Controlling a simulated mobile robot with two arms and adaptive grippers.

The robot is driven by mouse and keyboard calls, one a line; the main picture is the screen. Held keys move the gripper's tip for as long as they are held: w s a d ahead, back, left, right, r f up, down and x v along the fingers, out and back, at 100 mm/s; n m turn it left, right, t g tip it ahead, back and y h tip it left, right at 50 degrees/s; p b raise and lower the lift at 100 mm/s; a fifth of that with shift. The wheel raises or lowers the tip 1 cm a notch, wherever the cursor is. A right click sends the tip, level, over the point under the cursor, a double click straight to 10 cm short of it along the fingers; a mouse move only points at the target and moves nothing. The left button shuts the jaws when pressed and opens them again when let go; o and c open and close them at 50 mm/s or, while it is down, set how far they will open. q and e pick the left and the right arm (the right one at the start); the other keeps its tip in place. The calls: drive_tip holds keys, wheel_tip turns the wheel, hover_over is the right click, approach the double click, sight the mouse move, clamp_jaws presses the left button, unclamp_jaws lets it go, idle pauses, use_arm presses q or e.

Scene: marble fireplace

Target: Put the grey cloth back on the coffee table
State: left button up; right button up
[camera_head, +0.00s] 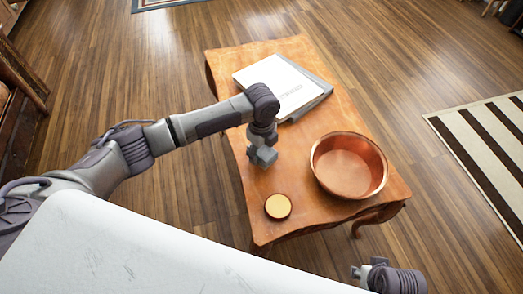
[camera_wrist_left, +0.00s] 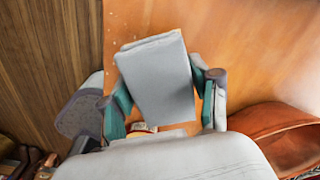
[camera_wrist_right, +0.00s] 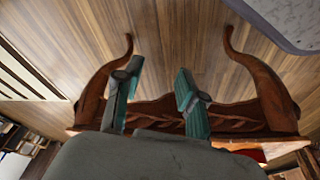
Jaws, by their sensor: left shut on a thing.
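The grey cloth (camera_wrist_left: 158,80) is a folded, flat rectangular pad between the two fingers of my left gripper (camera_head: 262,153). The fingers press on its sides in the left wrist view. The gripper is over the left part of the wooden coffee table (camera_head: 330,110), left of the copper bowl. I cannot tell whether the cloth touches the tabletop. My right gripper (camera_head: 366,273) is low in front of the table. In the right wrist view its fingers (camera_wrist_right: 153,95) are apart with nothing between them.
The copper bowl (camera_head: 349,165) stands on the table's right part. A round yellow-topped tin (camera_head: 278,206) is near the front edge. A white book (camera_head: 282,86) lies on a grey one at the back. A striped rug (camera_head: 490,150) lies on the floor to the right.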

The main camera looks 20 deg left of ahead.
use_arm(q)
drive_tip(key=shift+f+b, duration=0.75)
drive_tip(key=shift+f, duration=0.25)
use_arm(e)
drive_tip(key=v, duration=0.7)
drive_tip(key=shift+r, duration=0.3)
drive_tip(key=shift+w+d, duration=0.1)
use_arm(q)
drive_tip(key=o, duration=1.1)
wheel_tip(320, 180, up, 12)
